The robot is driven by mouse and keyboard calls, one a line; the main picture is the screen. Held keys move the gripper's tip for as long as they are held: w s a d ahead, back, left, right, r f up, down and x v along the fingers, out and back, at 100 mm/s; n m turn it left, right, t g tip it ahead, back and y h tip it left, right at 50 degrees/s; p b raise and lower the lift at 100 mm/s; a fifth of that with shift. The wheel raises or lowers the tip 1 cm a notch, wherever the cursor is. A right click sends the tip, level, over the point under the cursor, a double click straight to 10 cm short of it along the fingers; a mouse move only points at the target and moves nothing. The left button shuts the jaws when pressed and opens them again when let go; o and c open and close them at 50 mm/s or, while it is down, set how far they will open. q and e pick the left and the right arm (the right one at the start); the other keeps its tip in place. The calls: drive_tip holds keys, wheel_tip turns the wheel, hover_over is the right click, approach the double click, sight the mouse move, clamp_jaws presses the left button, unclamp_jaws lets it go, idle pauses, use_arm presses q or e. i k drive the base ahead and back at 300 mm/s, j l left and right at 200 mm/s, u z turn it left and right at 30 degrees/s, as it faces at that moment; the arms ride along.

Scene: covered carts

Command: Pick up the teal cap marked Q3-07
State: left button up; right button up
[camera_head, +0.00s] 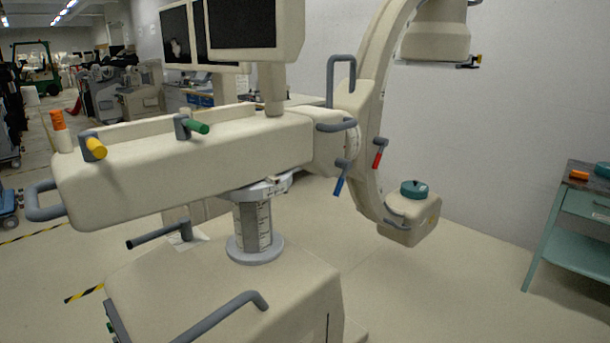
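A round teal cap (414,189) with a small dark knob on top sits on the beige box-shaped lower end (408,235) of the C-arm. Another teal round object (603,169) is cut off by the right picture edge, on the teal cart. No marking can be read on either, so I cannot tell which one is Q3-07. Neither of my grippers shows in this view.
A large beige C-arm machine (190,165) with monitors, grey handles and coloured levers fills the left and middle. A teal cart (578,202) with an orange object (579,175) stands at the right. Open floor (450,295) lies between them.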

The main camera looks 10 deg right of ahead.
sight(414, 189)
drive_tip(key=i+l, duration=0.1)
drive_tip(key=l, duration=0.3)
drive_tip(key=i+l, duration=0.15)
drive_tip(key=l, duration=0.2)
drive_tip(key=i+l+z, duration=0.1)
drive_tip(key=l, duration=0.3)
drive_tip(key=i+l, duration=0.1)
drive_tip(key=l, duration=0.3)
drive_tip(key=i+l+z, duration=0.1)
drive_tip(key=l, duration=0.25)
drive_tip(key=i+l, duration=0.2)
drive_tip(key=l, duration=0.15)
drive_tip(key=i+l, duration=0.15)
drive_tip(key=l, duration=0.25)
